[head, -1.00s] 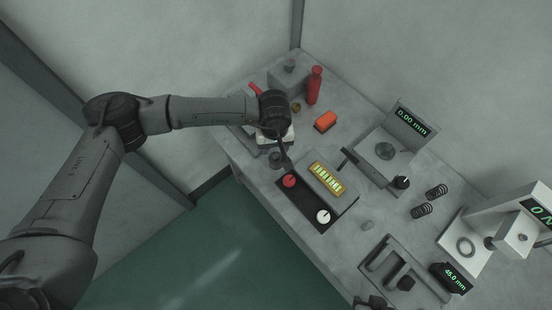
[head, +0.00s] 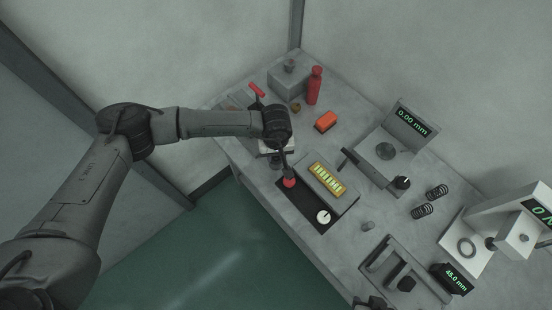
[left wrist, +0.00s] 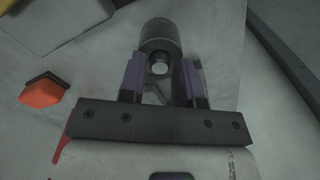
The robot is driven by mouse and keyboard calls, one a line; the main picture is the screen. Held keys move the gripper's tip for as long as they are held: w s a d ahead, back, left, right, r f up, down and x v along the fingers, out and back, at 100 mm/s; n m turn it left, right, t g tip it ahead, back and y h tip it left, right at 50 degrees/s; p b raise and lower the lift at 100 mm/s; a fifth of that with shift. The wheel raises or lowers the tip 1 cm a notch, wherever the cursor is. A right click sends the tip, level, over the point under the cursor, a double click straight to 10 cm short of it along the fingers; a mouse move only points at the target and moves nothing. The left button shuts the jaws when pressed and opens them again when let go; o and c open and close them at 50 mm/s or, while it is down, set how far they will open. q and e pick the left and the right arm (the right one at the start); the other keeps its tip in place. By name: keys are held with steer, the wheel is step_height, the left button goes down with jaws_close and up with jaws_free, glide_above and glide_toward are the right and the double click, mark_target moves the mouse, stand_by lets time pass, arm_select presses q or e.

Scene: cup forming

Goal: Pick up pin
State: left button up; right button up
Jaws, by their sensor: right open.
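A grey cylinder (left wrist: 160,42) with a small pale round end, which may be the pin, shows in the left wrist view beyond and between my left fingertips. My left gripper (left wrist: 162,78) is open, with a gap between its two purple-grey fingers; I cannot tell whether they touch the cylinder. In the head view my left gripper (head: 286,168) points down beside the red knob (head: 289,183) of the dark panel, its fingers hard to make out. Another small grey cylinder (head: 368,226) stands on the bench. My right gripper (head: 375,303) shows only partly at the bottom edge.

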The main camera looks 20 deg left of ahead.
arm_select(q)
jaws_close()
